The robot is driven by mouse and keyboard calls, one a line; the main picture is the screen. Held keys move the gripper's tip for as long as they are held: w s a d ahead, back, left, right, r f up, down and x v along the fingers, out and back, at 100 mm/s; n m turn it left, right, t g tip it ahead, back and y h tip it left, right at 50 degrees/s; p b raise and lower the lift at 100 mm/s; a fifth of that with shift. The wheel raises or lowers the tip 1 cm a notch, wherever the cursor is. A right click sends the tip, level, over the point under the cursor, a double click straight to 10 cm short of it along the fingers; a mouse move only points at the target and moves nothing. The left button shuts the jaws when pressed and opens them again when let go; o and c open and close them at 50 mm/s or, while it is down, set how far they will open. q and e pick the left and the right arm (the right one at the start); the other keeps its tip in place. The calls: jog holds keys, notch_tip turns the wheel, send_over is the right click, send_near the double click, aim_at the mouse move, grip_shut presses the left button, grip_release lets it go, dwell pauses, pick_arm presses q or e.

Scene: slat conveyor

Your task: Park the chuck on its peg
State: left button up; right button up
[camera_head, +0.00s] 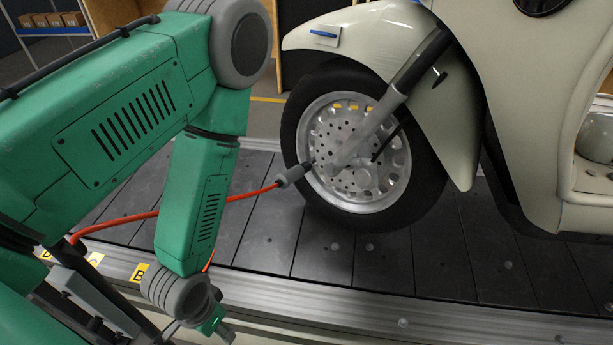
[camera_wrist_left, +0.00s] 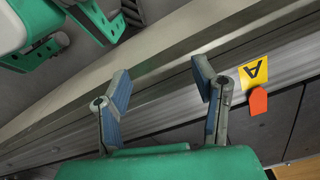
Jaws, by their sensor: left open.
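The chuck (camera_head: 293,176) is a grey cylinder on the end of an orange hose (camera_head: 135,217). It sits at the front wheel (camera_head: 345,150) of a cream scooter, at the left of the rim, and seems to touch the valve. The hose runs left from it, behind my left arm. My left gripper (camera_head: 212,333) is low in the head view, in front of the conveyor edge and well away from the chuck. In the left wrist view its blue-padded fingers (camera_wrist_left: 163,95) are apart with nothing between them. I cannot make out the peg. My right gripper is not in view.
The slat conveyor (camera_head: 455,263) carries the scooter (camera_head: 450,110); its metal rail (camera_head: 330,299) runs along the near side. The rail bears yellow letter labels, one marked B (camera_head: 139,272). Shelving stands behind.

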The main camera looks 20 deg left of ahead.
aim_at(284, 183)
pick_arm(q)
jog(key=w+r+t+p, duration=0.1)
jog(key=w+t, duration=0.1)
jog(key=w, duration=0.3)
jog(key=w+r+n+t+p, duration=0.1)
jog(key=w+t, duration=0.1)
jog(key=w, duration=0.3)
jog(key=w+d+r+n+t+p, duration=0.1)
jog(key=w+t, duration=0.2)
jog(key=w, duration=0.3)
jog(key=shift+d+h, duration=0.1)
jog(key=shift+h, duration=0.2)
jog(key=w+r+t+p, duration=0.1)
jog(key=w+r+t, duration=0.1)
jog(key=w+r, duration=0.1)
jog(key=w+r+n+t, duration=0.1)
jog(key=w+r+t, duration=0.2)
jog(key=w+r, duration=0.1)
jog(key=w+r+n+t+p, duration=0.1)
jog(key=w+r+t, duration=0.2)
jog(key=w, duration=0.1)
jog(key=shift+w+r+p, duration=0.15)
jog(key=shift+w+p, duration=0.05)
jog(key=shift+p, duration=0.15)
jog(key=shift+w+r+t, duration=0.2)
jog(key=shift+r+t, duration=0.1)
jog(key=shift+r, duration=0.1)
